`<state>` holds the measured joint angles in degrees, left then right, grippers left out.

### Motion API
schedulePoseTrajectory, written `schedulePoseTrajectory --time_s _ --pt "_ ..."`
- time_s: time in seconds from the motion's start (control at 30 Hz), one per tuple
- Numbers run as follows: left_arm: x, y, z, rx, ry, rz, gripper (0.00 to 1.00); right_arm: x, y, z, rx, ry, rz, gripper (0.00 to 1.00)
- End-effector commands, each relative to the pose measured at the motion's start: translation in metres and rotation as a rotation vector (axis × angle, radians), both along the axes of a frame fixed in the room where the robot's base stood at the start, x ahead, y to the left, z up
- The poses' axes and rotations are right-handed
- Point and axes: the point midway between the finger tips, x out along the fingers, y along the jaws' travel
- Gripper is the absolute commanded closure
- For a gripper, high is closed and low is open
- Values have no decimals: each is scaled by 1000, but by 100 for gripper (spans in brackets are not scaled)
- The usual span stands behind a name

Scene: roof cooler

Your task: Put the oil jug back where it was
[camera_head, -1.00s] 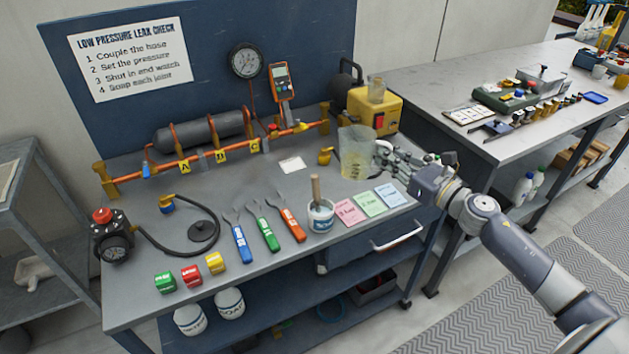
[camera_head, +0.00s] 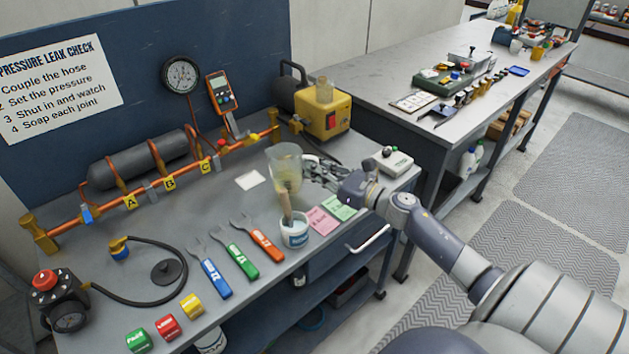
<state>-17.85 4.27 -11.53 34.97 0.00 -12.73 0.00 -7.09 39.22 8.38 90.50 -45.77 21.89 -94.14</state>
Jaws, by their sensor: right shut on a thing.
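The oil jug (camera_head: 285,160) is a clear, tapered jug with a little yellowish oil low in it. It stands out near the bench's right half, behind the brush pot (camera_head: 295,234), whose wooden handle overlaps the jug's lower part. My right gripper (camera_head: 312,172) comes in from the right and is shut on the jug's right side. The jug looks roughly upright. I cannot tell whether its base touches the bench, as the pot and brush hide it. My left gripper is not in view.
A yellow pump (camera_head: 324,119) stands behind the jug. A white device (camera_head: 391,162) sits at the bench's right end. Pink (camera_head: 321,221) and green (camera_head: 341,207) cards lie in front of my gripper. Blue, green and orange tools lie left of the pot. A white card (camera_head: 250,180) lies left of the jug.

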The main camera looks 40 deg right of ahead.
Motion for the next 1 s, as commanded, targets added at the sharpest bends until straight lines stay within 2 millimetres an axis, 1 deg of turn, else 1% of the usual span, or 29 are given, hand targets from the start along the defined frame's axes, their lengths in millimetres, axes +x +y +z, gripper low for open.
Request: schedulePoseTrajectory --time_s 0.1,0.2,0.4,0.47,0.5,0.57,0.87,1.0 --pt "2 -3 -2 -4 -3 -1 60 0 0 -19 6 2 -3 100" --pt "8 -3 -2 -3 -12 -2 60 0 0 -30 5 1 -2 100" --pt "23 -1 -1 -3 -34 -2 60 0 1 -33 1 0 1 100" --pt "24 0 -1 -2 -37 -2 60 0 1 -33 1 0 1 100" --pt "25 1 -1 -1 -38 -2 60 0 1 -34 0 2 0 84" --pt "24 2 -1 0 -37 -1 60 0 1 -34 0 2 0 71" --pt "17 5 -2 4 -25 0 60 -1 1 -34 0 2 0 71" --pt "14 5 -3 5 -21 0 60 -6 -1 -36 1 3 0 71"
